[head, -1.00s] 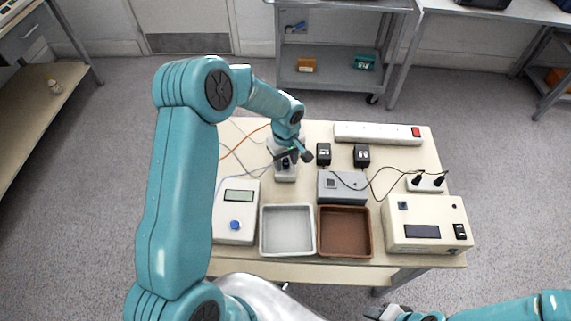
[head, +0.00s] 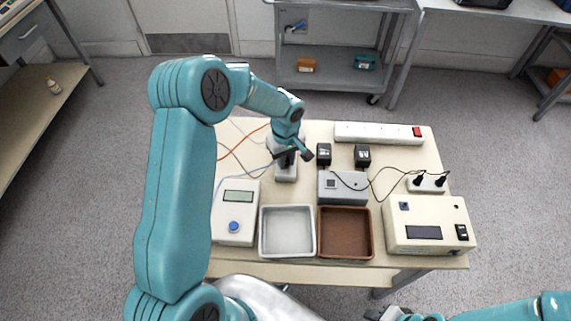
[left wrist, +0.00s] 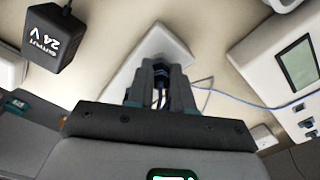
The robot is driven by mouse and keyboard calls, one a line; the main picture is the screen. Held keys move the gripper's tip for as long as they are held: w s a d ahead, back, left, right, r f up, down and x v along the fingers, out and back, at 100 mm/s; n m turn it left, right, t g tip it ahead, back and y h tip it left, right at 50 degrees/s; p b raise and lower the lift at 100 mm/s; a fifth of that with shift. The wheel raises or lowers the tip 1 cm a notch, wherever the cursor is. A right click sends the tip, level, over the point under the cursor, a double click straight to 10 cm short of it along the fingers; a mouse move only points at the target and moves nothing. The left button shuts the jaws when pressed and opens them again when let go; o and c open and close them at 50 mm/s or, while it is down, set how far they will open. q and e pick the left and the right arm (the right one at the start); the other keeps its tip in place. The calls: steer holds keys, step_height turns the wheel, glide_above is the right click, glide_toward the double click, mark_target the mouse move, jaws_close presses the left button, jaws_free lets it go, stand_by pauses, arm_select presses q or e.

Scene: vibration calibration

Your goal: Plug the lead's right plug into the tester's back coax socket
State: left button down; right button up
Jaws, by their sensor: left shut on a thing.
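My left gripper (head: 288,158) is shut over a pale block (head: 286,173) at the table's middle left. In the left wrist view its fingers (left wrist: 160,84) close on a small dark plug (left wrist: 161,97), mostly hidden between them. A thin blue lead (left wrist: 232,98) runs from there to the right; which end this plug is, I cannot tell. A white box with a display and blue button, seemingly the tester (head: 233,228), stands left of the trays; its display side also shows in the left wrist view (left wrist: 285,85). My right gripper (head: 385,314) is partly in view at the bottom, away from the table.
A grey tray (head: 262,250) and a brown tray (head: 369,250) lie in front. Black adapters (head: 323,152), a grey box (head: 345,197), a white power strip (head: 372,131) and a beige instrument (head: 452,212) fill the right. An orange lead runs left of the gripper.

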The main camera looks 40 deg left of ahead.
arm_select(q)
steer(key=shift+r, duration=0.2)
steer(key=shift+r+p, duration=0.65)
steer(key=shift+r, duration=1)
steer(key=shift+s+a, duration=0.1)
